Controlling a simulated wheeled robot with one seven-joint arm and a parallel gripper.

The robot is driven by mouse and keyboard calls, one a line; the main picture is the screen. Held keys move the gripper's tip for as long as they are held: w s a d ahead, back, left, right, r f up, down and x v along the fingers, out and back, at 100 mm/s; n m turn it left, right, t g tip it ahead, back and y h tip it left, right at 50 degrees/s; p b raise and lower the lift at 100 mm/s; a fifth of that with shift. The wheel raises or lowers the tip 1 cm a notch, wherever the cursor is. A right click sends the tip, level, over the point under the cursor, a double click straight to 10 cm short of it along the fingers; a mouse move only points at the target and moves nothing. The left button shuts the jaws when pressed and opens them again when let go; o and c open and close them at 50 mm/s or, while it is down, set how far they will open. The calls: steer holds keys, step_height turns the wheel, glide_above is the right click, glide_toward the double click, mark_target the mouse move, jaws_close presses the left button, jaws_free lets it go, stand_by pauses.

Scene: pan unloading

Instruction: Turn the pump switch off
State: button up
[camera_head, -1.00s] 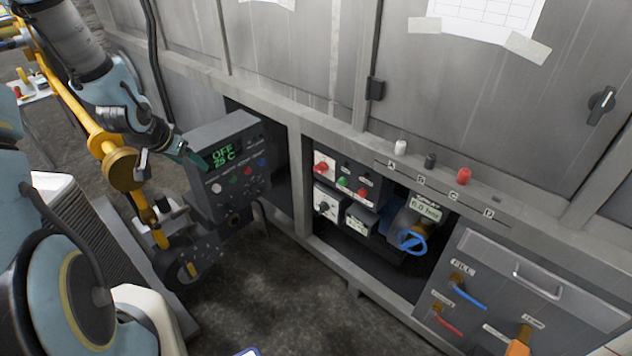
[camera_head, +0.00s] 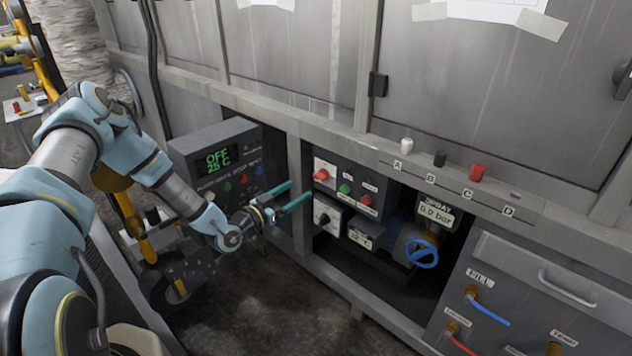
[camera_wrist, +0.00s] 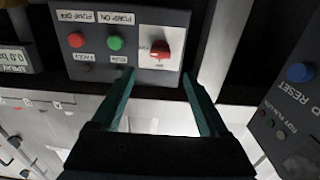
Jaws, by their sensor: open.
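The pump panel (camera_head: 345,172) is a dark box in the opening of the metal bench. It carries a red rotary switch (camera_head: 321,175) on a white plate, a green button (camera_head: 345,188) and a red button (camera_head: 365,200). In the wrist view, the red switch (camera_wrist: 160,49) lies just beyond my fingertips. The green button (camera_wrist: 115,43) there sits by a "PUMP ON" label, and the red button (camera_wrist: 77,40) by a "PUMP OFF" label. My gripper (camera_head: 301,190) is open and empty, its teal fingers pointing at the panel. It also shows in the wrist view (camera_wrist: 158,74).
A control box (camera_head: 215,160) reading OFF stands left of my gripper. A black rotary switch (camera_head: 324,219) sits below the panel, and a blue valve wheel (camera_head: 422,252) is to the right. A bench post (camera_head: 297,205) stands close by my fingers.

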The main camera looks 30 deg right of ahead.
mark_target(317, 178)
steer(key=x, duration=0.9)
steer(key=shift+d, duration=0.1)
jaws_close()
stand_by(0.4)
